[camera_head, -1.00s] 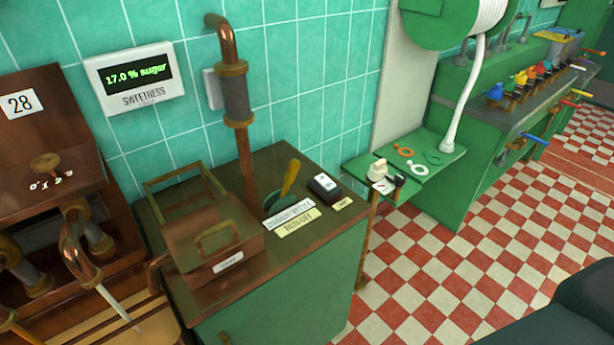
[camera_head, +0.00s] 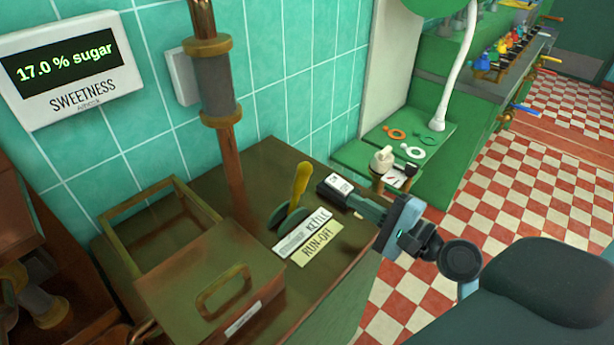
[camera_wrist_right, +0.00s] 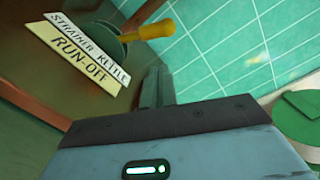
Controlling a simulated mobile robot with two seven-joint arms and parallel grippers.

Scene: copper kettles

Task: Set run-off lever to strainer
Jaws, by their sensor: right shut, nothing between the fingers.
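The run-off lever (camera_head: 301,184) has a yellow handle on a green base, on the brown top of the green cabinet. Its handle tips toward the right, the KETTLE end of the STRAINER KETTLE plate (camera_head: 290,242). A RUN-OFF plate (camera_head: 317,244) lies in front. My right gripper (camera_head: 352,206) is shut and empty, to the right of the lever and apart from it, by the black box. In the right wrist view the lever handle (camera_wrist_right: 157,30) shows beyond the shut fingers (camera_wrist_right: 157,85). My left gripper is not in view.
A black box with a white label (camera_head: 340,184) stands close by my right fingers. A copper pipe (camera_head: 229,165) rises behind the lever. A lidded copper box (camera_head: 212,285) is at left. The sweetness display (camera_head: 70,65) reads 17.0 % sugar.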

